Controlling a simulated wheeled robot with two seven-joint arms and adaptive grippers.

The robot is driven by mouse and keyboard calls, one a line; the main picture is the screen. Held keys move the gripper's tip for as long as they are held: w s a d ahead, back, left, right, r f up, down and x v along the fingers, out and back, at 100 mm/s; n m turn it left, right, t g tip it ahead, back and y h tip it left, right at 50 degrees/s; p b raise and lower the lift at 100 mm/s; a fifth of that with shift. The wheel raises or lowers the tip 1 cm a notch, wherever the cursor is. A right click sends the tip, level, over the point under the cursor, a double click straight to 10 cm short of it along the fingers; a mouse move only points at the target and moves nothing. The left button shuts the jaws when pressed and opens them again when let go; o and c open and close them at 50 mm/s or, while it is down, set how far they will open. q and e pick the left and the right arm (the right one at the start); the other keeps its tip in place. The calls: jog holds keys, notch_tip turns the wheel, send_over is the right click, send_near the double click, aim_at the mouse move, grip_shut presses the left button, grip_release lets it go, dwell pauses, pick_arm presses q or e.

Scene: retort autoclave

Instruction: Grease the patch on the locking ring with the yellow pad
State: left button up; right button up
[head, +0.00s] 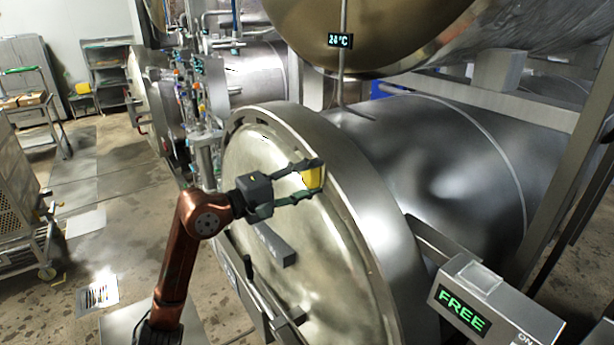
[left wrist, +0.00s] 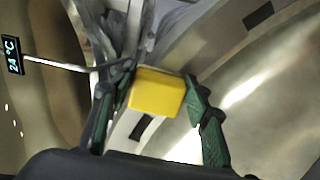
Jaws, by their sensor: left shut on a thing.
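My left gripper (head: 309,178) is shut on the yellow pad (head: 314,178). In the left wrist view the yellow pad (left wrist: 156,92) sits between the two green fingers. The gripper is in front of the round door's upper right part, close to the steel locking ring (head: 345,190). I cannot tell whether the pad touches the ring. The ring also shows in the left wrist view (left wrist: 222,38), with dark slots behind and beside the pad. I cannot make out the patch on the ring. My right gripper is not in view.
The domed door (head: 255,165) carries a dark handle bar (head: 275,245). A box with a green FREE display (head: 462,308) stands at the lower right. A 24 °C display (head: 340,40) hangs above. A wire cage cart (head: 18,190) stands at the left, with open floor between.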

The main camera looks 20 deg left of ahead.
pick_arm(q)
jog(key=shift+s+d+f+b, duration=0.6)
jog(key=shift+s+d, duration=0.1)
jog(key=shift+d, duration=0.15)
jog(key=shift+s+d+f+b, duration=0.45)
jog(key=shift+s+d+f, duration=0.15)
jog(key=shift+s+d, duration=0.3)
jog(key=shift+s+d+f+b, duration=0.45)
jog(key=shift+s+d+f, duration=0.15)
jog(key=shift+d, duration=0.5)
jog(key=shift+s+a+b, duration=0.35)
jog(key=shift+s+b, duration=0.05)
jog(key=shift+s, duration=0.1)
jog(key=shift+b+v, duration=1)
jog(key=shift+v, duration=1.35)
